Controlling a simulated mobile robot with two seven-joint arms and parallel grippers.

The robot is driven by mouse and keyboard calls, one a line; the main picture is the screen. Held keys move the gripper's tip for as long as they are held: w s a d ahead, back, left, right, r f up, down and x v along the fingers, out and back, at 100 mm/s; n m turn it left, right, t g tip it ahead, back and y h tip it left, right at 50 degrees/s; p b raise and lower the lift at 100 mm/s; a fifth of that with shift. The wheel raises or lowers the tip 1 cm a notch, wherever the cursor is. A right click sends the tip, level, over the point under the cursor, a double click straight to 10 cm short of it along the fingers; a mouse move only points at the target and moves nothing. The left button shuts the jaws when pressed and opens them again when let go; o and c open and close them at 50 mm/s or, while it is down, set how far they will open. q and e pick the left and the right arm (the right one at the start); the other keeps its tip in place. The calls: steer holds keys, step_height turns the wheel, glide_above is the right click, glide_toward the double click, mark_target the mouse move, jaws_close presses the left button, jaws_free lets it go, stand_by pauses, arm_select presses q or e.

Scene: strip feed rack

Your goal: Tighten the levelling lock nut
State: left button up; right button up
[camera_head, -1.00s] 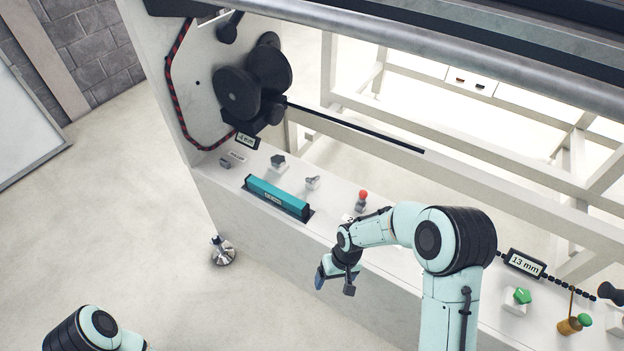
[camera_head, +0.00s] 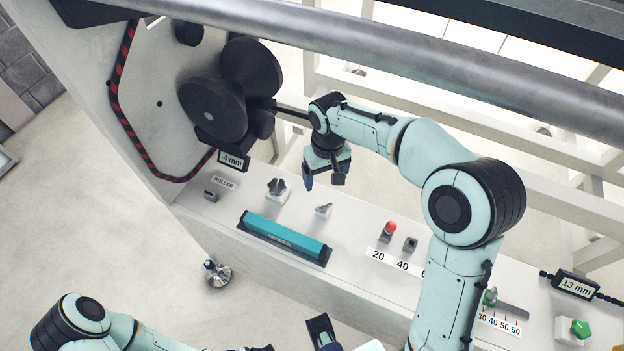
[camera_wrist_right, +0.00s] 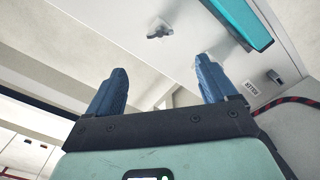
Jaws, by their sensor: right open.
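A metal levelling foot (camera_head: 217,275) stands on the floor beside the machine's front face, at the lower left of the head view. A lock nut on it is too small to make out clearly. My right gripper (camera_head: 324,181) is open and empty above the back part of the white control ledge, well away from the foot. The right wrist view shows its two blue fingers apart (camera_wrist_right: 161,65), with nothing between them. The foot is not in that view. A dark, blue-tipped part at the bottom edge of the head view appears to be my left gripper (camera_head: 322,332), mostly cut off.
The white ledge carries a teal bar (camera_head: 283,238), a dark star knob (camera_head: 277,188), a small grey lever (camera_head: 323,210) and a red-topped control (camera_head: 389,230). Black rollers (camera_head: 225,100) stand behind. A long metal tube (camera_head: 400,60) crosses above. The floor around the foot is clear.

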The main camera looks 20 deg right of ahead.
mark_target(324, 205)
step_height(324, 205, down, 13)
steer(key=shift+s+f+b, duration=0.1)
steer(key=shift+f+b, duration=0.05)
steer(key=shift+b, duration=0.65)
steer(key=c, duration=1.1)
